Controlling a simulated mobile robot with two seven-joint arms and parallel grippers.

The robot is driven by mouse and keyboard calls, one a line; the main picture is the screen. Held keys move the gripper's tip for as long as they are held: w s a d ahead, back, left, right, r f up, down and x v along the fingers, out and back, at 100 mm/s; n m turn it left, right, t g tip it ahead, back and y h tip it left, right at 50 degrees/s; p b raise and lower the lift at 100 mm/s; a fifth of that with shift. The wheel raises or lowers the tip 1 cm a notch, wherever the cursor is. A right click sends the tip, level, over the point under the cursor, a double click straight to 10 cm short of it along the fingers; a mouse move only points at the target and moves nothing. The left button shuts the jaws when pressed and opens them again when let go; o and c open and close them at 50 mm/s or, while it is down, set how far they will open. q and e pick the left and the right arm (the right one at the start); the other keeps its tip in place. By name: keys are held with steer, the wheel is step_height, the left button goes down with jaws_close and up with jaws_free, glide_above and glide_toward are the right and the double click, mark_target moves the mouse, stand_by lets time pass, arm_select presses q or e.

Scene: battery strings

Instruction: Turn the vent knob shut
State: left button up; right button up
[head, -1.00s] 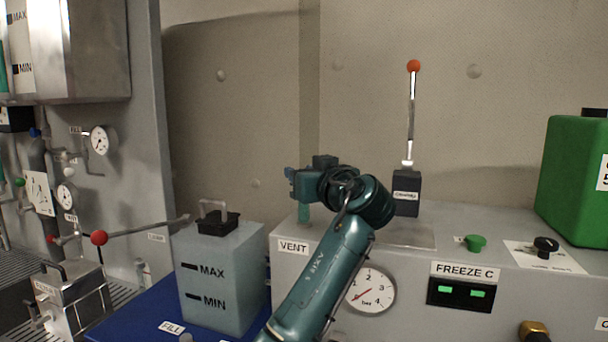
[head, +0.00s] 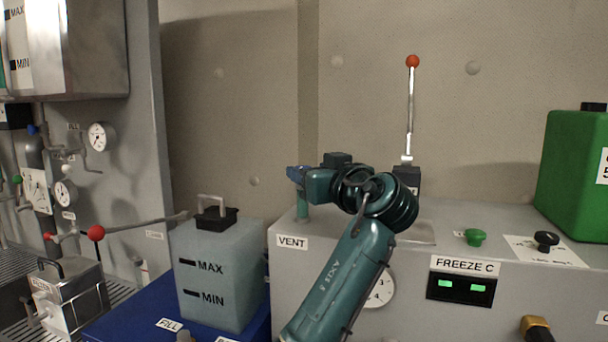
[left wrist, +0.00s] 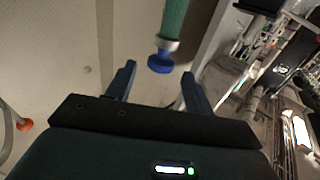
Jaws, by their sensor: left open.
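The vent knob (left wrist: 161,64) is a blue cap on the end of a green pipe in the left wrist view. In the head view the green pipe (head: 302,211) stands upright behind the VENT label (head: 292,242), and my gripper crowds its top. My left gripper (head: 298,174) is open at the top of that pipe. In the left wrist view its two fingers (left wrist: 158,80) stand on either side of the knob, with the knob near the fingertip line. I see no finger touching it. My right gripper is not in view.
A lever with a red ball (head: 412,61) stands upright behind my arm. A translucent tank (head: 216,274) is to the left of the grey cabinet. A green knob (head: 474,237), a black knob (head: 546,241) and a green canister (head: 575,180) are to the right.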

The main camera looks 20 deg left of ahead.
arm_select(q)
steer(key=b+v, duration=0.2)
steer(key=v, duration=0.7)
steer(key=shift+s, duration=0.1)
